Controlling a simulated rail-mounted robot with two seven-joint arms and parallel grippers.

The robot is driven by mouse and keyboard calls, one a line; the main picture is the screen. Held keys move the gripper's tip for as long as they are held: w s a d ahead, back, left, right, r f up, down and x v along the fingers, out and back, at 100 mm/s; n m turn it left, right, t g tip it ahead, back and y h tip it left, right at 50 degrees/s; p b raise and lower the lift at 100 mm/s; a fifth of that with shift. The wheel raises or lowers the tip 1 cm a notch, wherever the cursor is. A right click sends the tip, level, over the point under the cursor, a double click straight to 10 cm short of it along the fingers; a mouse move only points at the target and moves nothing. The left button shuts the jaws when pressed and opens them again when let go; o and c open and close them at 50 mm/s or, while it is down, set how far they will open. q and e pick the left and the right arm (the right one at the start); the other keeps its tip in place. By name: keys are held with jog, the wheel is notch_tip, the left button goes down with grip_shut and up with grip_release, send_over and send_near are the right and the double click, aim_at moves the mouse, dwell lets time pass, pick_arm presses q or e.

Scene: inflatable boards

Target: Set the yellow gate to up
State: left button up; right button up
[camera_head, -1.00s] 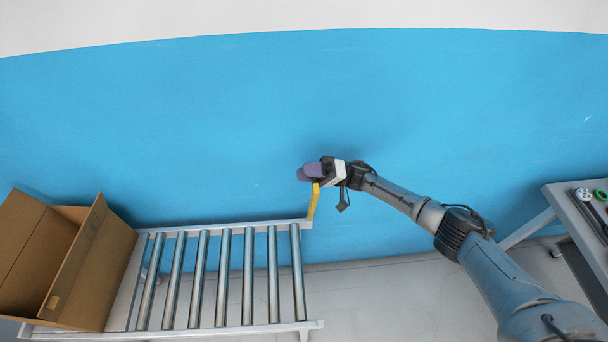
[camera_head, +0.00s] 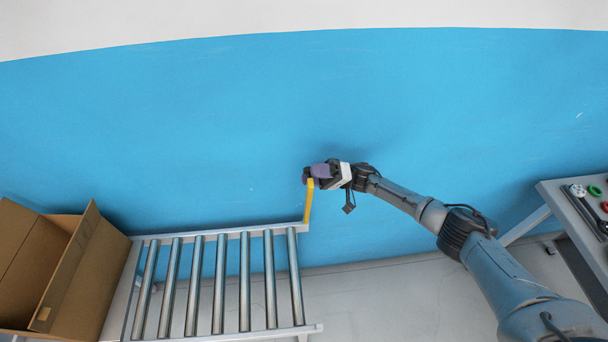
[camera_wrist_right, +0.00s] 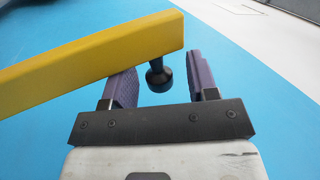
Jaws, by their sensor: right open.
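The yellow gate (camera_head: 309,202) is a bar at the far right corner of the roller conveyor. In the head view it rises from that corner towards my right gripper (camera_head: 317,172). In the right wrist view the yellow gate (camera_wrist_right: 85,62) runs slantwise across the upper left, with a black knob (camera_wrist_right: 158,78) at its right end. The purple fingers of my right gripper (camera_wrist_right: 160,74) are open, one on each side of the knob. A gap shows between the knob and the right finger. The bar overlaps the left finger's tip in view. My left gripper is not in view.
The roller conveyor (camera_head: 315,328) lies at the lower left, with an open cardboard box (camera_head: 75,275) on its left end. A grey table (camera_head: 560,205) with buttons stands at the right. The blue wall (camera_head: 200,110) is behind; the space between conveyor and table is clear.

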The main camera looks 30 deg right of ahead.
jog(key=b+v, duration=0.2)
jog(key=v, duration=0.8)
jog(key=shift+d+b, duration=0.25)
jog(key=shift+b, duration=0.15)
jog(key=shift+s, duration=0.1)
jog(key=shift+d+f, duration=0.1)
